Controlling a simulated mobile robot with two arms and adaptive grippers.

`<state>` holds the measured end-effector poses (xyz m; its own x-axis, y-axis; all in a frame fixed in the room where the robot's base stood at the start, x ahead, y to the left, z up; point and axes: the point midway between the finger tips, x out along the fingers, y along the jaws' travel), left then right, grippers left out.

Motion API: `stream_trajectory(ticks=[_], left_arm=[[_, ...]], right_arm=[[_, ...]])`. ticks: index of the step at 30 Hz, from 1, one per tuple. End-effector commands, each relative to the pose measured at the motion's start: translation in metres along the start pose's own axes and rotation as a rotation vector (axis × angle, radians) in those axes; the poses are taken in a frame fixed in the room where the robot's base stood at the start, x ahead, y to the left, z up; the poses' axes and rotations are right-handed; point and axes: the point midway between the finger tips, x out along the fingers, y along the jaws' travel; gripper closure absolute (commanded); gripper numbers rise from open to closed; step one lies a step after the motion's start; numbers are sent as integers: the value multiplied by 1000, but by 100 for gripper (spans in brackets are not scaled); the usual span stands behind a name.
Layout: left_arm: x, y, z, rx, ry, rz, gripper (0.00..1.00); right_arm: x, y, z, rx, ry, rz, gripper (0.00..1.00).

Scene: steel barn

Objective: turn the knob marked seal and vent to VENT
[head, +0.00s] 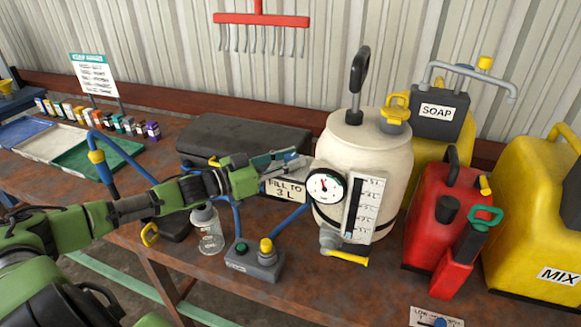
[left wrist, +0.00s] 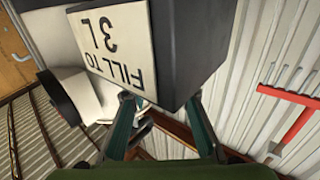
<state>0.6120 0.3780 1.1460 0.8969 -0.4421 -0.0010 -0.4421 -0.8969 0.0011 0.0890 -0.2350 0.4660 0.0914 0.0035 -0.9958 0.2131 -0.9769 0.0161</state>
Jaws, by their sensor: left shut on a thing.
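No lettering reading seal or vent can be made out. The cream tank (head: 365,150) has a yellow knob-like cap (head: 395,108) on its top right, a dial gauge (head: 326,187) on its front and a yellow-handled tap (head: 345,256) low down. My left gripper (head: 285,160) is left of the tank, shut on a dark block with a white FILL TO 3 L label (head: 287,190). In the left wrist view, the labelled block (left wrist: 150,50) sits at the tips of the two teal fingers (left wrist: 162,115). My right gripper is not in view.
A grey box with a yellow knob (head: 266,247) and a glass jar (head: 207,232) stand below my left arm. A dark case (head: 240,137) lies behind it. Red can (head: 437,215) and yellow MIX container (head: 535,225) crowd the right.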

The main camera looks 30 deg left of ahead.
Motion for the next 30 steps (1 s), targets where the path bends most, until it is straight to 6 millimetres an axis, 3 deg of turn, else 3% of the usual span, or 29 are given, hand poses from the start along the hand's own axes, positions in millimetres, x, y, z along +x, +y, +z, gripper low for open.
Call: stream_trajectory(ticks=[1,9,30], left_arm=[[0,-3,2,12,1,28,95],[1,-4,0,8,5,196,95],[2,-2,-1,0,3,501,95]], right_arm=[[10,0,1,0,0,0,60],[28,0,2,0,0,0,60],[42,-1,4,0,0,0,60]])
